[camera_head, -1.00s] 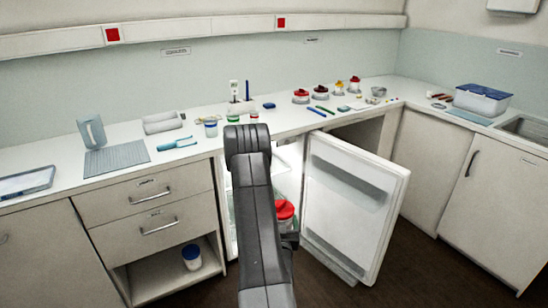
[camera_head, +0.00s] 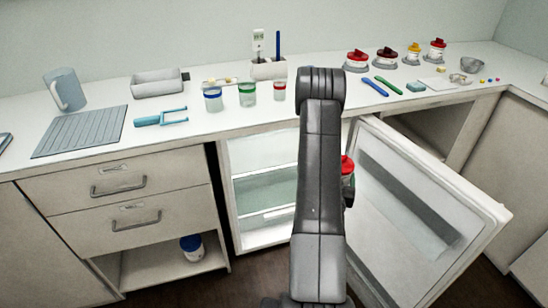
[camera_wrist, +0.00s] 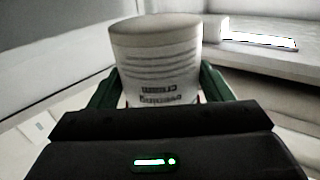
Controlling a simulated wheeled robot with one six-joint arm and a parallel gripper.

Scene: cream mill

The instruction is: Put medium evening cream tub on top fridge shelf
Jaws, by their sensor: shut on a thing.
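My gripper (camera_wrist: 158,88) is shut on a pale tub (camera_wrist: 155,48), with green fingers on both sides of it in the wrist view. Dark print on the tub shows upside down and is hard to read. In the head view the red lid of this tub (camera_head: 347,166) shows just right of my arm, in front of the open door. My arm hides most of the gripper and tub there. The fridge (camera_head: 230,200) under the counter stands open, with pale shelves (camera_head: 262,180) visible left of my arm. My arm covers its right part.
The fridge door (camera_head: 425,200) is swung open to the right. Small tubs with blue (camera_head: 213,99), green (camera_head: 247,94) and red (camera_head: 279,91) marks stand on the counter above. A blue-lidded tub (camera_head: 191,248) stands in the cubby below the drawers (camera_head: 120,190).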

